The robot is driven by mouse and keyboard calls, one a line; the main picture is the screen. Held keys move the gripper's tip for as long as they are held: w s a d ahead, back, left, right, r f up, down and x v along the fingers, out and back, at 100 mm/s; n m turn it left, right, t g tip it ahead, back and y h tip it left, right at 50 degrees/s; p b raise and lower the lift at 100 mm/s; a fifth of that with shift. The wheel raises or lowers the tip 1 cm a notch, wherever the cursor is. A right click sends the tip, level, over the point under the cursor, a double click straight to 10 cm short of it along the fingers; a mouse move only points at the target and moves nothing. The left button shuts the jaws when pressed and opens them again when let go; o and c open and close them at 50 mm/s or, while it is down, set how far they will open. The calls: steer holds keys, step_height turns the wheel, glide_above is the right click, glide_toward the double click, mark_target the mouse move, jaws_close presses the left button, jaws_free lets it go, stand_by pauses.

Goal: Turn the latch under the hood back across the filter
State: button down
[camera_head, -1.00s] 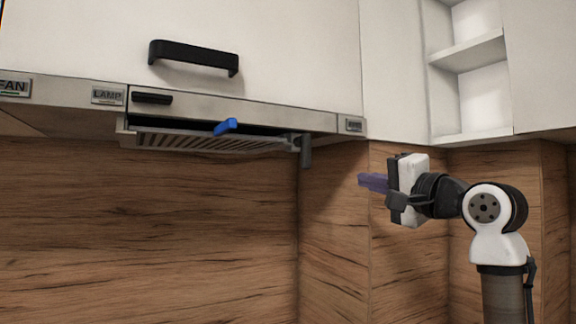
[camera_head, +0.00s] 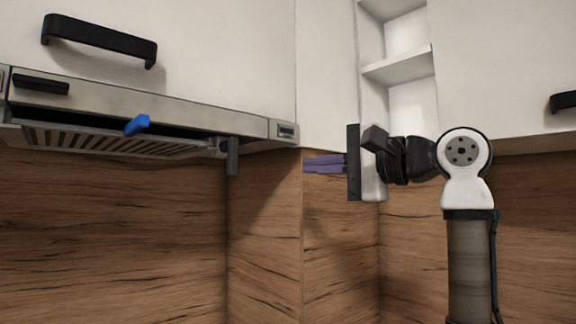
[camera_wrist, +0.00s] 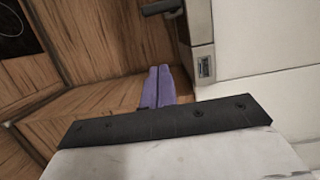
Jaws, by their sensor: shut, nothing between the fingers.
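The latch (camera_head: 232,157) is a dark grey lever hanging down at the right end of the slatted filter (camera_head: 95,141) under the hood. A blue tab (camera_head: 137,125) sticks out at the filter's front edge. My gripper (camera_head: 305,165), with purple fingers, is shut and empty. It points left, to the right of the latch and at about its height in the head view, with a gap between. In the wrist view the fingers (camera_wrist: 160,70) are together, and a dark part that looks like the latch (camera_wrist: 162,7) shows beyond them at the top edge.
The hood front (camera_head: 190,110) runs above the filter, with a small labelled plate (camera_head: 286,131) at its right end. A white cabinet with a black handle (camera_head: 100,40) is above. Open shelves (camera_head: 398,64) stand behind my arm. The wood splashback (camera_head: 110,235) lies below, with clear space before it.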

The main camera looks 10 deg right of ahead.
mark_target(229, 158)
steer(key=w+a+p, duration=0.2)
steer(key=w+a, duration=0.1)
steer(key=a, duration=0.7)
steer(key=shift+w+p, duration=0.25)
steer(key=shift+p, duration=0.1)
steer(key=shift+a+f, duration=0.1)
steer(key=shift+a, duration=0.1)
steer(key=shift+s+m, duration=0.15)
steer(key=shift+m, duration=0.15)
